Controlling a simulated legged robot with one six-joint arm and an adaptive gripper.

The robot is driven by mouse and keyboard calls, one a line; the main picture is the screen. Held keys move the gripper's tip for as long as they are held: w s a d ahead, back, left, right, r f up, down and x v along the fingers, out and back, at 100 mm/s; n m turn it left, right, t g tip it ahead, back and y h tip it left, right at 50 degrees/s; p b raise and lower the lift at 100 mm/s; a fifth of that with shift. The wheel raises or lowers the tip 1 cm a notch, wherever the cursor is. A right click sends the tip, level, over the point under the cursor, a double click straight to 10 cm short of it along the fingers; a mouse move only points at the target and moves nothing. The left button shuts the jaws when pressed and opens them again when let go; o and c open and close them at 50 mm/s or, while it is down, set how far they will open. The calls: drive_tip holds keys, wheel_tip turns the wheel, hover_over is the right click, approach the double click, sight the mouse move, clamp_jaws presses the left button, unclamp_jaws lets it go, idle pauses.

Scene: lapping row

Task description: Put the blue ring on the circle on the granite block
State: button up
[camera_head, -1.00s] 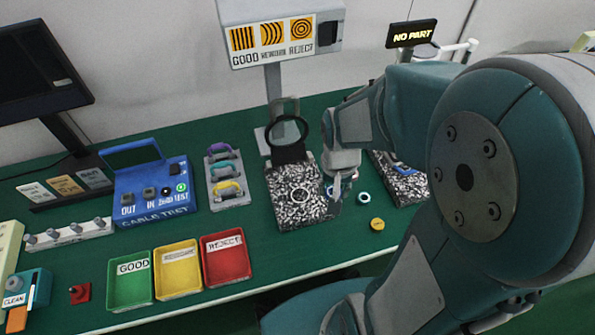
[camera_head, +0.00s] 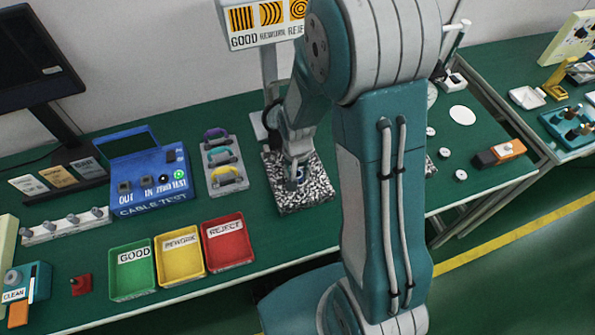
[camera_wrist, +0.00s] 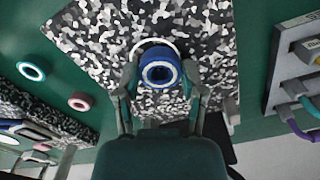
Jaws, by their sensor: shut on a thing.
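My gripper (camera_wrist: 160,76) is shut on the blue ring (camera_wrist: 160,65), which has a pale inner rim. The ring is in front of the granite block (camera_wrist: 100,35), a black, white and grey speckled slab. The white circle (camera_wrist: 142,45) on the block shows partly above and left of the ring; the ring and fingers hide the rest. Ring and circle overlap in the wrist view but are not centred. In the head view, my gripper (camera_head: 293,180) is low over the granite block (camera_head: 312,195); I cannot tell whether the ring touches it.
In the wrist view, a teal ring (camera_wrist: 31,71) and a pink ring (camera_wrist: 80,102) lie on the green table beside the block, near another speckled block (camera_wrist: 40,115). In the head view, a rack of coloured handles (camera_head: 223,165) and a red tray (camera_head: 228,242) stand left of the block.

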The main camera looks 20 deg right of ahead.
drive_tip(key=shift+f, duration=0.2)
drive_tip(key=shift+d, duration=0.3)
drive_tip(key=o, duration=1.1)
drive_tip(key=shift+d, duration=0.1)
drive_tip(key=shift+c, duration=0.2)
drive_tip(key=shift+a, duration=0.3)
